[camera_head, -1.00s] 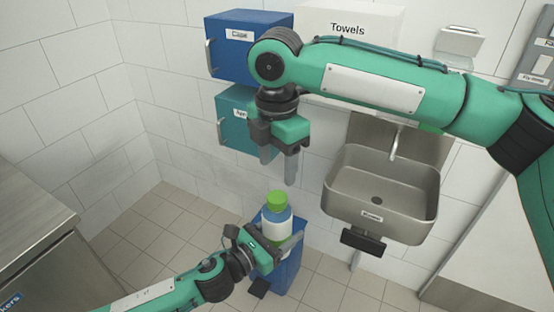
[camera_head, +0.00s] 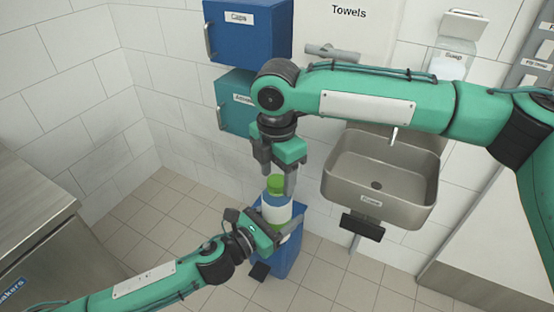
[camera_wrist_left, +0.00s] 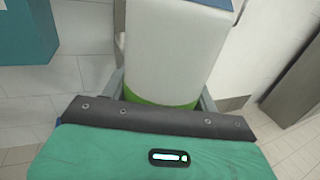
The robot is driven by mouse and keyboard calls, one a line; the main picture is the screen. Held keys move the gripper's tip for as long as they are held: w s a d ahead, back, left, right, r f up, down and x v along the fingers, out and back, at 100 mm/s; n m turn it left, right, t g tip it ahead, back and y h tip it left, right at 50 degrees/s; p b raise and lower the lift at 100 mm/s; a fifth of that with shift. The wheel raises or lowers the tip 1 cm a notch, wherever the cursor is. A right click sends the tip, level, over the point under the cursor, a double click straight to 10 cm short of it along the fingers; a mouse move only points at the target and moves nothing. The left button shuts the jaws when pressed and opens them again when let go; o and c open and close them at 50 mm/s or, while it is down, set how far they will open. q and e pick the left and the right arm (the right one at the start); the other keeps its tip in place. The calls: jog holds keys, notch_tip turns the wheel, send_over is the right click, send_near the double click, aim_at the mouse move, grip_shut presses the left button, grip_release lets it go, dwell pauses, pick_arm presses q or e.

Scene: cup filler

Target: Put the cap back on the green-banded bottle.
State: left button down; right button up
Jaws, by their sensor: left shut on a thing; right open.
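The bottle (camera_head: 277,210) stands upright in the head view, with a blue shoulder, a white label and a green cap (camera_head: 276,184) seated on its top. In the left wrist view the bottle's white body (camera_wrist_left: 170,55) fills the middle, with a green band (camera_wrist_left: 160,98) near its bottom. My left gripper (camera_head: 277,234) is shut on the bottle's lower part. My right gripper (camera_head: 279,178) points down from above, open, with its fingertips at cap height. One finger is right of the cap; the other is up and left. I cannot tell whether they touch it.
A blue bin (camera_head: 291,260) with a black pedal (camera_head: 259,272) stands below the bottle. A steel sink (camera_head: 375,190) hangs to the right. A blue caps box (camera_head: 247,32) and a teal box (camera_head: 233,118) are on the wall. A steel counter (camera_head: 40,200) is at left.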

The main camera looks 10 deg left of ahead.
jog(key=shift+f, duration=0.3)
jog(key=c, duration=1)
jog(key=shift+c, duration=0.2)
jog(key=m, duration=1.1)
jog(key=shift+m, duration=0.4)
jog(key=m, duration=0.3)
jog(key=o, duration=1.2)
jog(key=shift+c, duration=0.2)
